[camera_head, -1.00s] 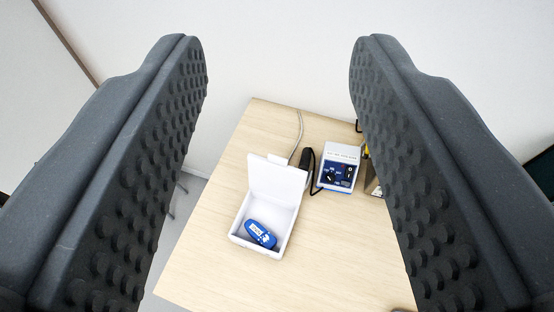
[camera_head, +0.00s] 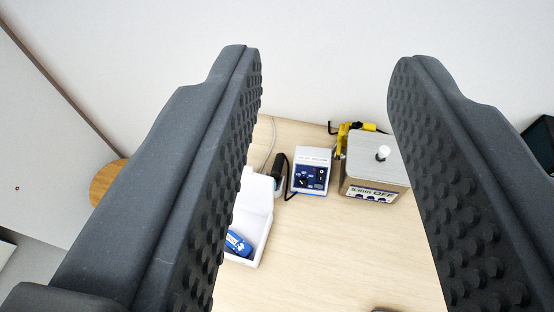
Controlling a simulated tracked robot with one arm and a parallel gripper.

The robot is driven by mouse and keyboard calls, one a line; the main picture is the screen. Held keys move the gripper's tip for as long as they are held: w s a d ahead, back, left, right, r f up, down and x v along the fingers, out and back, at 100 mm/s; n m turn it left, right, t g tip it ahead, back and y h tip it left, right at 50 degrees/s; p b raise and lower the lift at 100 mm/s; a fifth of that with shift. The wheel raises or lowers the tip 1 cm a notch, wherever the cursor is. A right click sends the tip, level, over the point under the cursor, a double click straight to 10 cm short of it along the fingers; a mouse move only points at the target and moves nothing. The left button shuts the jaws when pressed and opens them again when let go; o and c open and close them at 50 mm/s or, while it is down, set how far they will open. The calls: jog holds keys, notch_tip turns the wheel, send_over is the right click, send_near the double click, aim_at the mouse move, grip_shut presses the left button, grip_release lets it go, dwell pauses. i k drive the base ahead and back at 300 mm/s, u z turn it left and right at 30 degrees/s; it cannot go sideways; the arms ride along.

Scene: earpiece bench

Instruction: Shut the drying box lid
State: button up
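The white drying box (camera_head: 262,232) stands on the wooden bench, partly hidden behind the left finger of my gripper. Its lid (camera_head: 256,191) is up, hinged at the far side. A blue earpiece-like item (camera_head: 238,243) with a pale label lies inside the box. My gripper (camera_head: 325,75) is open and empty, its two dark studded fingers wide apart. The fingers are in the foreground and do not appear to touch the box.
A small blue and white device with a dial (camera_head: 311,171) stands right of the box, with a black object (camera_head: 279,170) and cable between. A metal box with a white knob (camera_head: 376,162) and a yellow item (camera_head: 352,131) are farther right. Bare bench (camera_head: 340,245) lies in front.

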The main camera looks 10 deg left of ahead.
aim_at(256, 192)
jog(key=z, duration=0.8)
jog(key=k, duration=1.6)
jog(key=u, duration=0.9)
jog(key=i, duration=1.7)
jog(key=z, duration=0.05)
